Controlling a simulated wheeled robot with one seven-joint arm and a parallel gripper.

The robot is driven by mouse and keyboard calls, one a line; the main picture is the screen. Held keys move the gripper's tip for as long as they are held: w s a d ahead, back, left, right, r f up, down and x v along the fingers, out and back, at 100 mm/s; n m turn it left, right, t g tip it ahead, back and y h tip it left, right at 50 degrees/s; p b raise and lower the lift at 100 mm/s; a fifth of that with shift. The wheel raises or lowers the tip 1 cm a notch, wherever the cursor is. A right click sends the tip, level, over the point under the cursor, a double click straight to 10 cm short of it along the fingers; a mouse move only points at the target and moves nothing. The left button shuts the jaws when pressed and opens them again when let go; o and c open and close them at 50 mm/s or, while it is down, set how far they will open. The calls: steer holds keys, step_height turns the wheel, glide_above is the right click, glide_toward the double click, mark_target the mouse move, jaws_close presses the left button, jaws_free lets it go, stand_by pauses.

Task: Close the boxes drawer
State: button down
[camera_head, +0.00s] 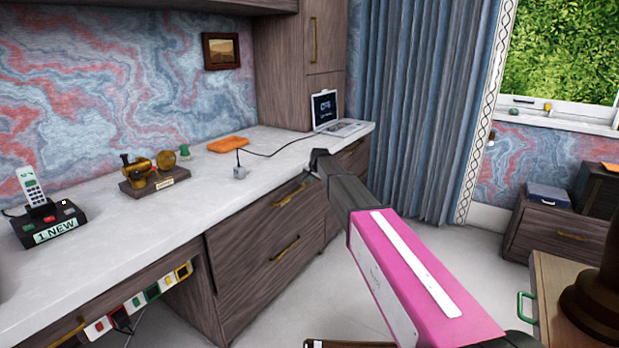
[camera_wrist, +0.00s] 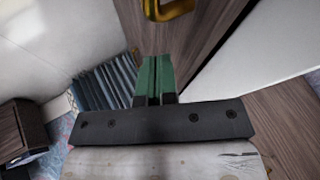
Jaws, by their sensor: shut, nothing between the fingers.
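The desk's dark wood drawers show in the head view: an upper drawer front (camera_head: 262,213) with a brass handle (camera_head: 290,195) and a lower drawer front (camera_head: 250,283) with a brass handle (camera_head: 285,248). I cannot tell which one is the boxes drawer, and no boxes show inside a drawer. My gripper (camera_head: 313,175) is near the upper drawer's right part, at the counter edge. In the wrist view its green fingers (camera_wrist: 155,62) are together and empty, in front of a wood front (camera_wrist: 195,45). A brass handle (camera_wrist: 170,8) shows just beyond them. Contact is unclear.
The white countertop (camera_head: 215,180) holds a phone (camera_head: 35,192), a brass ornament (camera_head: 152,170), an orange item (camera_head: 228,145) and a laptop (camera_head: 328,115). A blue curtain (camera_head: 410,100) hangs behind.

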mark_target(283, 196)
steer(key=s+d+f+v, duration=0.1)
steer(key=d+v, duration=0.1)
steer(key=v, duration=0.9)
steer(key=s+a+f, duration=0.2)
steer(key=s+a, duration=0.1)
steer(key=s, duration=0.5)
steer(key=s+a+f, duration=0.1)
steer(key=s+a, duration=0.2)
steer(key=s, duration=0.6)
steer(key=w+a+f, duration=0.5)
steer(key=w+f, duration=0.2)
steer(key=w, duration=0.1)
steer(key=shift+a, duration=0.25)
steer(key=shift+w+a, duration=0.4)
steer(key=shift+a, duration=0.3)
steer(key=shift+w+a, duration=0.4)
steer(key=shift+a, duration=0.25)
steer(key=shift+w+a, duration=0.45)
steer(key=shift+a, duration=0.25)
